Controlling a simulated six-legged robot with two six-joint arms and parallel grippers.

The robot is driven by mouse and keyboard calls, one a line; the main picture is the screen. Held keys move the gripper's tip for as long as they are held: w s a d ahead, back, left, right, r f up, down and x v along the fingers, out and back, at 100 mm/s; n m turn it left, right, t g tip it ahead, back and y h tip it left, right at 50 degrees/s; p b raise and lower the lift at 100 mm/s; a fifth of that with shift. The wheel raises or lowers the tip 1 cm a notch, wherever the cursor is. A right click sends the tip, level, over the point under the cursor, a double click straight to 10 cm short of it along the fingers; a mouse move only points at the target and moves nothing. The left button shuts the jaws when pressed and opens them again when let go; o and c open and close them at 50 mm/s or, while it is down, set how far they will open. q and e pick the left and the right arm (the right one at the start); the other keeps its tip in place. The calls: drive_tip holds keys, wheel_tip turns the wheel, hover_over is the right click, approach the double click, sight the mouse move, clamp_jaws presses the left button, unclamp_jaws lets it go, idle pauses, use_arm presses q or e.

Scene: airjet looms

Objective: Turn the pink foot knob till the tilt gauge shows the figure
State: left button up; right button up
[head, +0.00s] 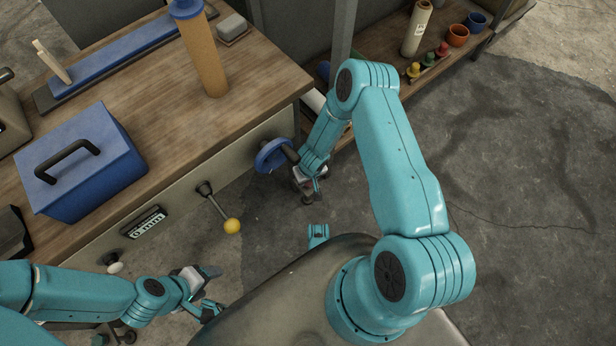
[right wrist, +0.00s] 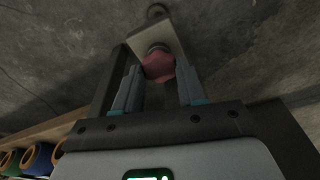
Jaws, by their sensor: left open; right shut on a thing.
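The pink foot knob (right wrist: 158,67) is between the fingers of my right gripper (right wrist: 157,90) in the right wrist view, below a pale metal bracket. My right gripper is shut on it. In the head view the right gripper (head: 309,189) reaches down beside the bench front, and the knob cannot be made out there. My left gripper (head: 210,289) is open and empty, low at the lower left. A small dark panel with a pale readout (head: 146,222) is on the bench front. I cannot read its figure or tell whether it is the tilt gauge.
A blue handwheel (head: 273,155) and a yellow-ended lever (head: 232,226) stick out from the bench front near my arms. A blue toolbox (head: 85,165) and a tan cylinder (head: 204,58) stand on the wooden bench. The concrete floor at right (head: 520,170) is clear.

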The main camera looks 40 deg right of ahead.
drive_tip(key=shift+r+n, duration=0.1)
drive_tip(key=shift+n, duration=0.4)
drive_tip(key=o, duration=0.9)
drive_tip(key=shift+c, duration=0.2)
wheel_tip(320, 180, up, 6)
drive_tip(key=p, duration=0.5)
